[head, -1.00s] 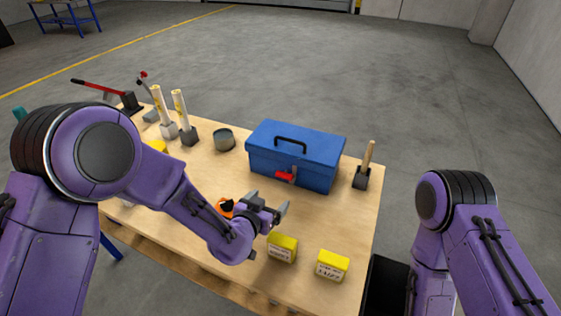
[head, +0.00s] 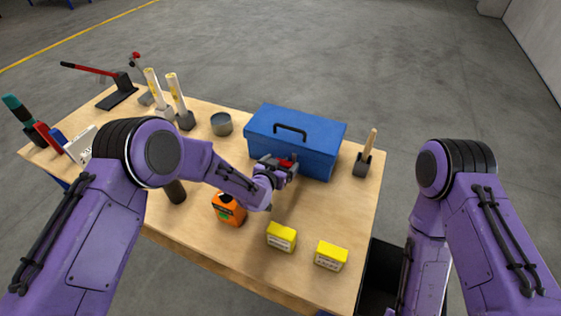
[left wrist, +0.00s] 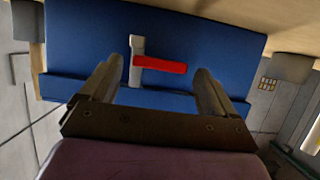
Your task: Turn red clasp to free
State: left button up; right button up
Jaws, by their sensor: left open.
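The red clasp (head: 286,163) is on the front of the blue toolbox (head: 325,155), which stands closed at the back of the table with a dark handle on its lid. In the left wrist view the red clasp (left wrist: 160,64) lies sideways across a grey bracket (left wrist: 138,55). My left gripper (head: 278,163) is at the toolbox front, close to the clasp and partly covering it. In the left wrist view the open fingers (left wrist: 155,80) are on either side of the clasp. I cannot tell whether they touch it. My right gripper is out of view.
Two yellow boxes (head: 282,237) (head: 331,255) and an orange container (head: 229,208) stand in front. A grey tin (head: 221,124) and two pale tubes (head: 177,97) are left of the toolbox; a wooden-handled tool (head: 366,155) is right. Bare tabletop lies before the toolbox.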

pick_arm(q)
jog(key=shift+d, duration=0.1)
jog(key=c, duration=1.1)
jog(key=shift+o, duration=0.2)
jog(key=b, duration=0.1)
jog(key=n+h+b, duration=0.1)
jog(key=shift+w+a+f+b, duration=0.2)
jog(key=shift+f+b, duration=0.2)
jog(key=shift+r+n+b, duration=0.1)
jog(key=shift+n+b, duration=0.2)
jog(key=shift+s+r, duration=0.1)
jog(key=shift+r, duration=0.15)
jog(key=o, duration=1.1)
jog(key=shift+c, duration=0.2)
jog(key=b+v, duration=0.2)
jog(key=v, duration=0.5)
jog(key=shift+a, duration=0.25)
